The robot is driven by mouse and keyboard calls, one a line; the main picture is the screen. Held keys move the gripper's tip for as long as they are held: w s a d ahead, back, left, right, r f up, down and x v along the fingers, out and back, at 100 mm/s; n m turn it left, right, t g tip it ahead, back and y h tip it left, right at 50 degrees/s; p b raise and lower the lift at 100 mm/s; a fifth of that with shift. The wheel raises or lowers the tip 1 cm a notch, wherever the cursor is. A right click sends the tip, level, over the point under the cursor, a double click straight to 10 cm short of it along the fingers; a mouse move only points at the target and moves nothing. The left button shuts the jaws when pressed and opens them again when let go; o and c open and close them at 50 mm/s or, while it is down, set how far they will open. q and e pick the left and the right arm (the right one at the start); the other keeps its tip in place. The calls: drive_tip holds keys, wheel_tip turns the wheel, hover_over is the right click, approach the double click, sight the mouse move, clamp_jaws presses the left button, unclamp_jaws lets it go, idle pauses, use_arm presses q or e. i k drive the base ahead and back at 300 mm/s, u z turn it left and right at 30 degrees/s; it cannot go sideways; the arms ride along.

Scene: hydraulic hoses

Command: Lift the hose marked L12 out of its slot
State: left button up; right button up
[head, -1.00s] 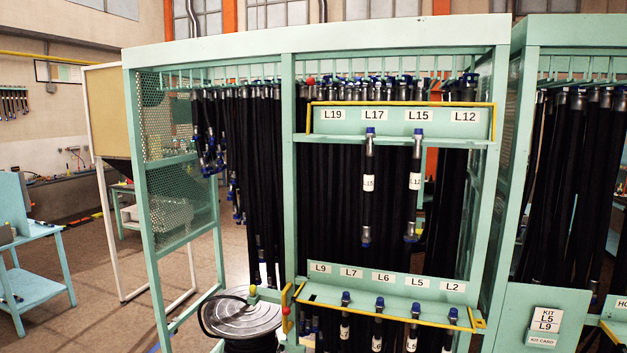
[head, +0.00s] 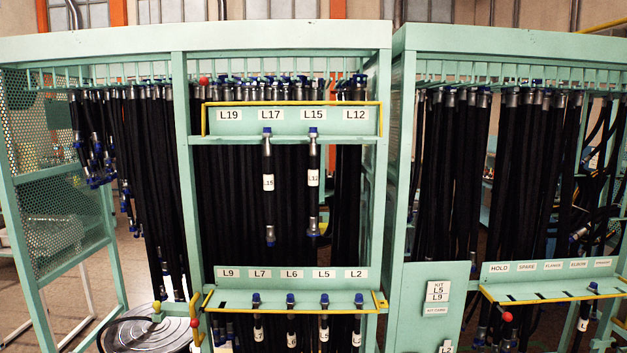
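The hose marked L12 (head: 313,190) hangs in the upper rack of the left frame, in the slot under the L15 plate label (head: 313,115). It is a short black hose with a blue cap on top, a white L12 tag and a metal and blue lower end. A similar hose tagged L15 (head: 268,192) hangs to its left, under the L17 label. The slots under the L19 label (head: 229,115) and the L12 label (head: 355,115) hold no short hose. Neither of my grippers shows in the head view.
A lower shelf (head: 290,294) with a yellow rail holds several short hoses. Long black hoses hang densely behind. A second frame at right has a HOLD and SPARE shelf (head: 545,286) with a hose at its right end. A round metal reel (head: 150,335) stands at lower left.

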sight(312, 230)
drive_tip(key=i, duration=1)
